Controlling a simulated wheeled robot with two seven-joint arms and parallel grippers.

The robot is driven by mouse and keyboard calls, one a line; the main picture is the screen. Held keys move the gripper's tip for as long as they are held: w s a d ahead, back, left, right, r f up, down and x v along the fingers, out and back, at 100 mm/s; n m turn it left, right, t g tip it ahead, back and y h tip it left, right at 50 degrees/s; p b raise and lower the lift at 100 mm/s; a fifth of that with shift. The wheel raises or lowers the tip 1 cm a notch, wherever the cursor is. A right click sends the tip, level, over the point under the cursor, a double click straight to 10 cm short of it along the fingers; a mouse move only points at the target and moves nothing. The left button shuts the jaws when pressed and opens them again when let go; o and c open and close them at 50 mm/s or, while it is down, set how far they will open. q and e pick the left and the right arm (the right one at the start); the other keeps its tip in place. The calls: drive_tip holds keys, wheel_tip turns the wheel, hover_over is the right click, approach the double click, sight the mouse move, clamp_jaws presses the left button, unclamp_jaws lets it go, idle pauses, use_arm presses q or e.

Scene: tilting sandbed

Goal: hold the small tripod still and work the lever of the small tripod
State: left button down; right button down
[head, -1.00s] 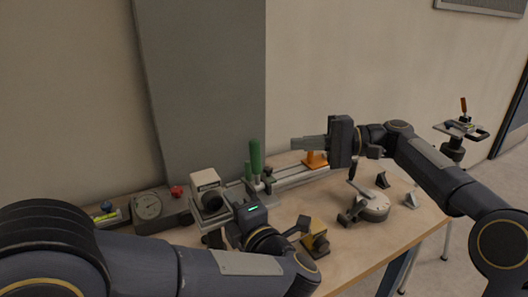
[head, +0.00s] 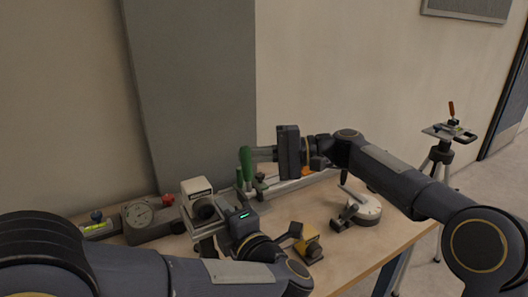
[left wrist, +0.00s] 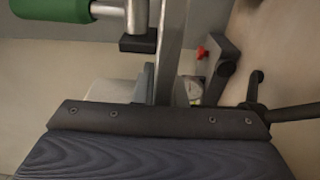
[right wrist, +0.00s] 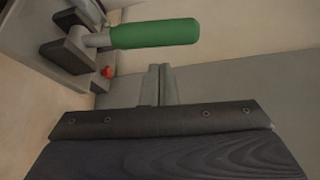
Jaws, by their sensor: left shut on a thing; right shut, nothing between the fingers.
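A grey fixture with a long green-handled lever (head: 246,162) stands on the table, with a shorter green handle (head: 240,179) beside it. I cannot tell for sure that it is the small tripod; its foot is hidden. The green handle shows in the left wrist view (left wrist: 50,9) and the right wrist view (right wrist: 155,33). My left gripper (head: 236,208) is shut on a part of it, apparently the grey upright bar (left wrist: 171,50); the grip is mostly hidden. My right gripper (head: 258,154) is shut and empty, its tips close to the long green handle; contact is unclear.
A white-headed device (head: 197,195) stands left of my left gripper.

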sight(251, 164)
drive_tip(key=shift+s+d+r, duration=0.1)
drive_tip(key=shift+s+d, duration=0.15)
drive_tip(key=shift+s, duration=0.25)
drive_tip(key=shift+s+d, duration=0.2)
drive_tip(key=shift+s, duration=0.25)
drive_tip(key=shift+s+d+r+n+y, duration=0.1)
drive_tip(key=shift+s+d+n+y, duration=0.1)
drive_tip(key=shift+s+n+y, duration=0.3)
drive_tip(key=shift+s+d+n, duration=0.2)
drive_tip(key=shift+d+n, duration=0.05)
drive_tip(key=shift+n, duration=0.35)
drive_tip(key=n, duration=0.1)
drive_tip(key=s+d+n+y, duration=0.1)
drive_tip(key=shift+s+n+g, duration=0.2)
drive_tip(key=shift+n+g, duration=0.1)
drive_tip(key=shift+g, duration=0.1)
drive_tip(key=shift+s+d+n+y, duration=0.2)
drive_tip(key=shift+s+n+y, duration=0.1)
drive_tip(key=shift+s, duration=0.2)
